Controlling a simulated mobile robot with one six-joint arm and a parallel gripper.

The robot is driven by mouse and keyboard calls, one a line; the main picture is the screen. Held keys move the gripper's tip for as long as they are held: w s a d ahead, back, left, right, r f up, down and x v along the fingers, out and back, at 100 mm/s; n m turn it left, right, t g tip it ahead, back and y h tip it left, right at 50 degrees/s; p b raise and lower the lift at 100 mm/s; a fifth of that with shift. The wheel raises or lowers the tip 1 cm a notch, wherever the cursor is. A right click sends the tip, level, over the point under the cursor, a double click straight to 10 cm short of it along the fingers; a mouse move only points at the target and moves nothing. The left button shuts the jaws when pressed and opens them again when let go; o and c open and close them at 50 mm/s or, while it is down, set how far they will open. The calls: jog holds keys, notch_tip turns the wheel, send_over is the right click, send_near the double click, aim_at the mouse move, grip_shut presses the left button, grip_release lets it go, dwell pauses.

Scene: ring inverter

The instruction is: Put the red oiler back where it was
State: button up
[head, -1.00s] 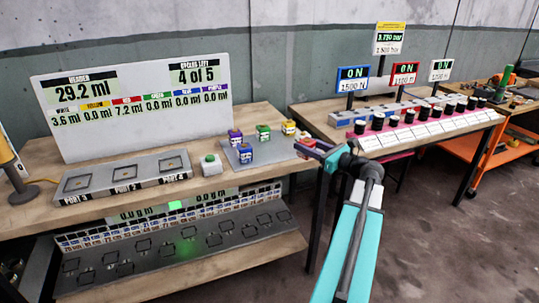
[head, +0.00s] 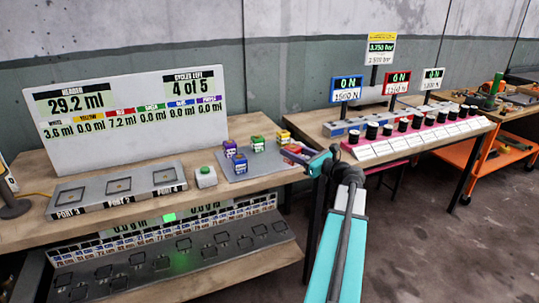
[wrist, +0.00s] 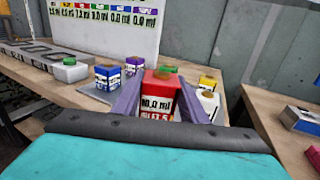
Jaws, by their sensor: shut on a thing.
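My gripper (wrist: 155,100) is shut on the red oiler (wrist: 160,94), a red block with a brown cap and a white label reading 10.0 ml. In the head view my gripper (head: 300,155) is at the right end of the left bench, by the right edge of the grey mat (head: 238,173). The red oiler is small and partly hidden there. On the mat stand the purple oiler (head: 230,149), blue oiler (head: 240,164), green oiler (head: 257,144) and yellow oiler (head: 283,137). A white oiler (wrist: 207,106) shows right of the held one in the wrist view.
A green button box (head: 205,176) stands left of the mat, next to a grey three-port unit (head: 120,188). A display board (head: 130,105) stands behind. A lower shelf holds a slotted panel (head: 170,255). A gap separates this bench from the right bench (head: 395,150).

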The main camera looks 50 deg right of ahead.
aim_at(294, 165)
jog(key=w, duration=0.3)
jog(key=w+a, duration=0.1)
jog(key=w, duration=0.3)
jog(key=w+f, duration=0.1)
jog(key=w, duration=0.2)
jog(key=shift+w+a+p, duration=0.2)
jog(key=shift+a+p, duration=0.05)
jog(key=shift+p, duration=0.1)
jog(key=shift+f, duration=0.1)
jog(key=shift+f, duration=1.65)
jog(key=shift+f, duration=0.15)
jog(key=o, duration=1.1)
jog(key=shift+r, duration=0.25)
jog(key=s, duration=1.2)
jog(key=shift+f+b, duration=0.1)
jog(key=shift+b, duration=0.3)
